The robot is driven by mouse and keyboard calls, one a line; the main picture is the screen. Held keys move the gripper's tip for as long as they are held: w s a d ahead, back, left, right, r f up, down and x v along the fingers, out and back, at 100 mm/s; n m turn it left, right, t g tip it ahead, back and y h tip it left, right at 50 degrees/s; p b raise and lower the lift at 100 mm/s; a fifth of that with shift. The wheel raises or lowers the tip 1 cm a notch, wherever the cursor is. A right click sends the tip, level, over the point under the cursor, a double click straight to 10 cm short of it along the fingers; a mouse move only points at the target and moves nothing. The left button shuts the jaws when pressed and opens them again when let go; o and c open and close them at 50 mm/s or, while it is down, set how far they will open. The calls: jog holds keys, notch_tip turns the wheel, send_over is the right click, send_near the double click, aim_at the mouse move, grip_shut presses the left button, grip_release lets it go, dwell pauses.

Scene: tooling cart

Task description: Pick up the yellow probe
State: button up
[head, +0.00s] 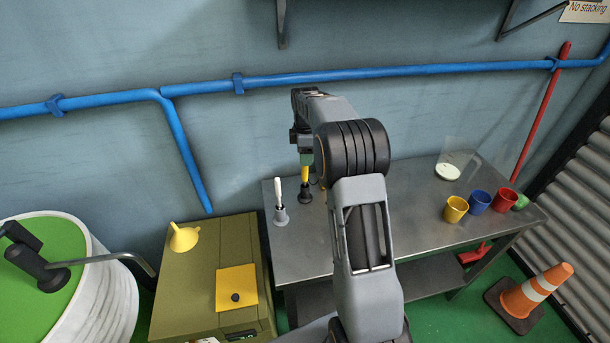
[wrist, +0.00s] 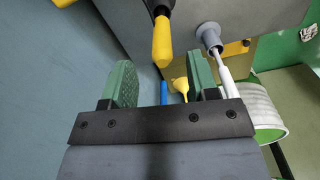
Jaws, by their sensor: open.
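The yellow probe (head: 305,174) stands upright in a dark holder (head: 305,195) on the metal table, near its back left. In the wrist view the yellow probe (wrist: 162,42) shows between and beyond the two green fingers, with its dark holder at the top edge. My gripper (head: 306,158) is directly above the probe in the head view, its fingers partly hidden by my arm. In the wrist view my gripper (wrist: 160,74) is open and empty, with space on both sides of the probe. I cannot tell whether the fingertips reach past the probe's top.
A white probe (head: 278,192) stands in a grey holder (head: 281,215) just left, close to one finger in the wrist view. Yellow (head: 455,209), blue (head: 479,202) and red (head: 507,200) cups stand at the table's right. A blue pipe (head: 330,77) runs along the wall behind.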

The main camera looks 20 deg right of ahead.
aim_at(305, 180)
jog(key=shift+s+f+p, duration=0.1)
jog(key=shift+f+p, duration=0.35)
jog(key=shift+f, duration=2.25)
jog(key=shift+c, duration=0.4)
grip_shut()
jog(key=shift+r, duration=0.1)
